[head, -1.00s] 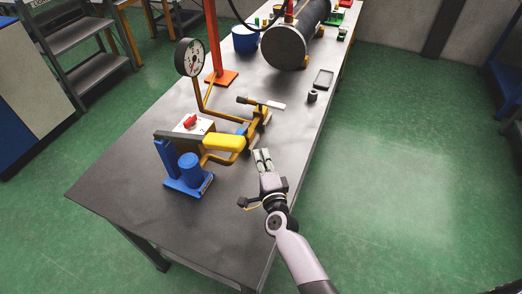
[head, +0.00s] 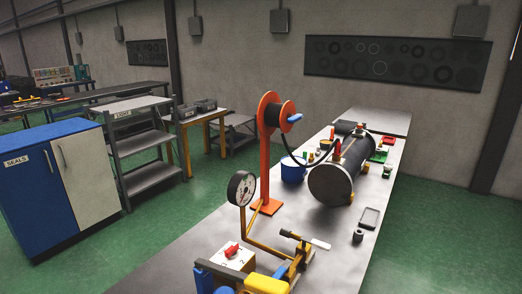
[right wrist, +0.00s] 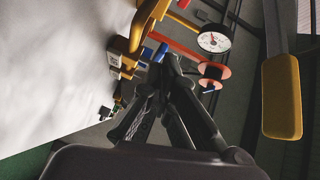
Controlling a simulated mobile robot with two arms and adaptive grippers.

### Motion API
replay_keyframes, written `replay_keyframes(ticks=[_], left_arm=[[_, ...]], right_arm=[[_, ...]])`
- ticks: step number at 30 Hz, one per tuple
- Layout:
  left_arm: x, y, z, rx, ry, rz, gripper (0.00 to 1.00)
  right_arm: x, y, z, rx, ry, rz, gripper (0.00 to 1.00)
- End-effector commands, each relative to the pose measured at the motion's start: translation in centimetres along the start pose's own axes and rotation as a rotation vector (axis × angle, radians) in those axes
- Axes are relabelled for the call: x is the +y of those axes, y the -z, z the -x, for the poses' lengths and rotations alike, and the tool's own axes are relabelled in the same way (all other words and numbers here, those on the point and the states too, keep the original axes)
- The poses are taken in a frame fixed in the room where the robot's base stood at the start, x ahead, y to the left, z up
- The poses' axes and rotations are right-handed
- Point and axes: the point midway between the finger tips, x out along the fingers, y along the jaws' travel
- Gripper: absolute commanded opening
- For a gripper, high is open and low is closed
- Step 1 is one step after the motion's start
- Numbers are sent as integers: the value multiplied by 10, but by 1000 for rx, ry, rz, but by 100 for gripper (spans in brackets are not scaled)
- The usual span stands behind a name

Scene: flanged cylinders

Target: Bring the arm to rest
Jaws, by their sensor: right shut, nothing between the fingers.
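My right gripper (right wrist: 160,82) shows in the right wrist view, its dark fingers drawn together with nothing held between them. It is out of the head view. In the wrist view a yellow pipe fitting (right wrist: 147,14) is beyond the fingertips, and a long yellow grip (right wrist: 282,97) is at the right. I cannot tell how far the fingers are from them. The pressure gauge (right wrist: 214,39) is farther off; it also shows in the head view (head: 241,188). My left gripper is not in view.
The grey workbench (head: 335,262) carries the gauge stand, a red reel post (head: 265,165) and a large flanged cylinder (head: 335,175). A small tray (head: 370,217) lies near its right edge. Green floor (head: 425,235) is clear to the right.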

Motion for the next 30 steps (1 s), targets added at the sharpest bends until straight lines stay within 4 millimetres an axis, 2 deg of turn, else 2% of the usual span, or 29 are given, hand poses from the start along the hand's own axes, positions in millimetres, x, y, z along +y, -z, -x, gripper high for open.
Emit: replay_keyframes(ticks=[6, 10, 15, 18, 30], left_arm=[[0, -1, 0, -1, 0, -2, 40], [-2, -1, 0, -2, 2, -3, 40], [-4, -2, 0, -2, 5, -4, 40], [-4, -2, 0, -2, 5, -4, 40], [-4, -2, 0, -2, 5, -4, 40]], right_arm=[[14, -18, 48, -304, -158, 407, 0], [32, -13, 88, -470, -288, 640, 0], [53, 8, 146, -651, -473, 883, 0], [60, 22, 174, -726, -563, 971, 0], [65, 70, 263, -926, -848, 1162, 0]])
